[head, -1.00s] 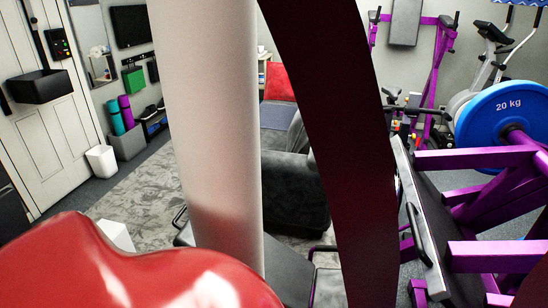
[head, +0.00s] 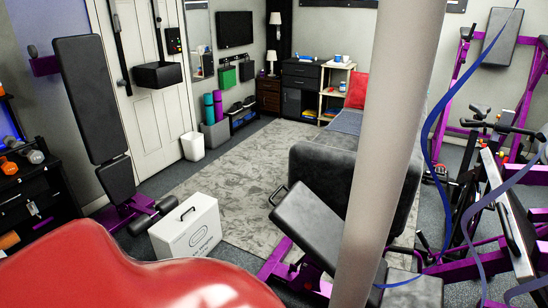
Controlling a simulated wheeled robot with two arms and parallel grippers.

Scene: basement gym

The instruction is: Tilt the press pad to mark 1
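No press pad can be told for certain, and no mark 1 can be read. A black pad (head: 318,222) on a purple frame stands tilted at the centre, with a handle at its upper left edge. Another black, tilted pad (head: 517,225) with a light edge and a handle is on the purple machine at the right. A tall black pad (head: 88,100) leans nearly upright on a purple frame at the left. Neither of my grippers is in view.
A white pillar (head: 388,150) blocks part of the view right of centre. A white case (head: 186,228) stands on the floor by the grey rug (head: 262,150), which is mostly clear. A dark rack (head: 35,190) with weights is at the left. Blue bands hang at the right.

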